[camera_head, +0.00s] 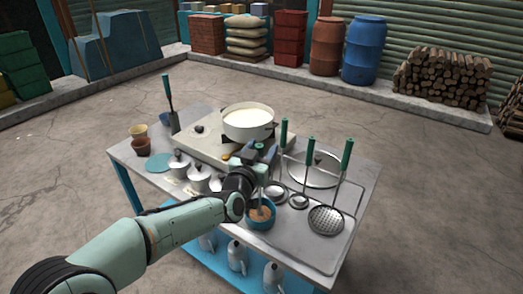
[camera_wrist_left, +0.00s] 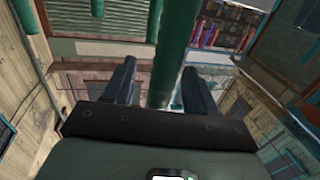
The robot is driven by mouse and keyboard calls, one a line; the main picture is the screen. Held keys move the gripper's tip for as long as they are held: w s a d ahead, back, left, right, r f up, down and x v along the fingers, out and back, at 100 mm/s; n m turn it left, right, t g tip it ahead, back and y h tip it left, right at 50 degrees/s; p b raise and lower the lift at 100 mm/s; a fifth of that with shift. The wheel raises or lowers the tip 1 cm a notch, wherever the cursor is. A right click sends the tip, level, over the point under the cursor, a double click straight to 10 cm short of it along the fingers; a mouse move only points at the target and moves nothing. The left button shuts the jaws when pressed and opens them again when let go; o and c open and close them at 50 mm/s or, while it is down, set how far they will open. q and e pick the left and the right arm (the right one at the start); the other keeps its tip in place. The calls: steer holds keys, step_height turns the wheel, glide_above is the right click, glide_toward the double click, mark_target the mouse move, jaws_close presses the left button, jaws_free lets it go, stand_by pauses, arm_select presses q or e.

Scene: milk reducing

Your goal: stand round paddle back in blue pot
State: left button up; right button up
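The small blue pot (camera_head: 261,224) stands on the metal table near its front middle, with something brown inside. A green handle (camera_head: 260,146) stands upright between the fingers of my left gripper (camera_head: 257,152), above the pot. I take it as the round paddle; its lower end is mostly hidden by my gripper and arm. In the left wrist view the green handle (camera_wrist_left: 166,55) runs between the two dark fingers of my left gripper (camera_wrist_left: 160,80), with a visible gap beside the left finger. The fingers look open around it. My right gripper is not in view.
A white pot of milk (camera_head: 248,123) stands on the stove behind my gripper. Ladles and a perforated skimmer (camera_head: 327,219) with upright green handles are close on the right, beside a round lid (camera_head: 315,170). Lidded canisters (camera_head: 199,178) crowd the left. A spatula (camera_head: 170,105) stands farther left.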

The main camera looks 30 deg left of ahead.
arm_select(q)
steer(key=shift+s+f, duration=0.1)
steer(key=s+d+b, duration=0.1)
steer(key=s+d, duration=0.1)
steer(key=s, duration=1.1)
steer(key=shift+s+b, duration=0.1)
steer(key=shift+b, duration=0.2)
steer(key=s+d, duration=0.1)
steer(key=s, duration=0.7)
steer(key=shift+s+b, duration=0.4)
